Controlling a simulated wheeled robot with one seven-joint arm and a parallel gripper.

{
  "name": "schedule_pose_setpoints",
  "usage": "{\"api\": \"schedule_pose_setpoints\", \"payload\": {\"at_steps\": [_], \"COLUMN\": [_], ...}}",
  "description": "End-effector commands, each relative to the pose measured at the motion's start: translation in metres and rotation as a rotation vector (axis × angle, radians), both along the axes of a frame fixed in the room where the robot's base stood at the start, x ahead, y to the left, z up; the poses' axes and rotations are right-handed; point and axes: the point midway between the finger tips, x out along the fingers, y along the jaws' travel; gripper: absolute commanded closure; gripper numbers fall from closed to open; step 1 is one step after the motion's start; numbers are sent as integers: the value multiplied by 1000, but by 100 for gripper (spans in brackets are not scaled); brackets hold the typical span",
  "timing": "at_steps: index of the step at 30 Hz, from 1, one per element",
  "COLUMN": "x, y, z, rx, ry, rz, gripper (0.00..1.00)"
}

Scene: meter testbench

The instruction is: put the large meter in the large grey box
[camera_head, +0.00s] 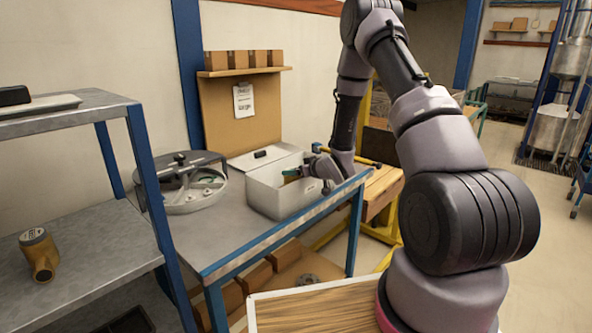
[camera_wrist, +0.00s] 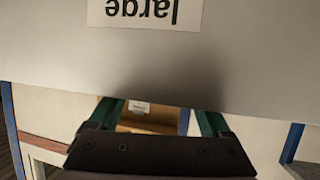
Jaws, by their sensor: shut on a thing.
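The large grey box (camera_head: 270,196) stands open on the bench, its lid tilted back at the rear. In the wrist view, its grey wall (camera_wrist: 60,60) fills the upper part, with a "large" label (camera_wrist: 145,13) upside down. My gripper (camera_head: 291,174) reaches over the box's right rim, its green fingers inside the opening. It is shut on the large meter (camera_head: 291,179), of which only a small yellow-brown bit shows between fingers and rim. The wall hides the fingertips in the wrist view, so I cannot tell whether the meter touches the box floor.
A round grey device (camera_head: 190,188) sits on the bench left of the box. A clipboard (camera_head: 243,100) hangs on the board behind. Bare bench (camera_head: 215,232) shows in front of the round device.

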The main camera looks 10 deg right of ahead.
Motion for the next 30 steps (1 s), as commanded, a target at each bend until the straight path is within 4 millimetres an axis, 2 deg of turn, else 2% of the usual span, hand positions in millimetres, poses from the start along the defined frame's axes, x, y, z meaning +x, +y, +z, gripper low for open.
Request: {"api": "schedule_pose_setpoints", "payload": {"at_steps": [2, 3, 4, 14, 17, 24, 30], "x": [1, 0, 0, -2, -14, -58, -87], "y": [0, 0, 0, -2, -8, -28, -41], "z": [0, -2, -2, 2, 7, 28, 41], "rx": [1, 0, 0, 0, 0, 0, 0], "ry": [-6, 0, 0, 1, 1, 1, 0], "rz": [1, 0, 0, -1, -2, -4, -2], "gripper": [100, 7, 0, 0, 0, 0, 0]}}
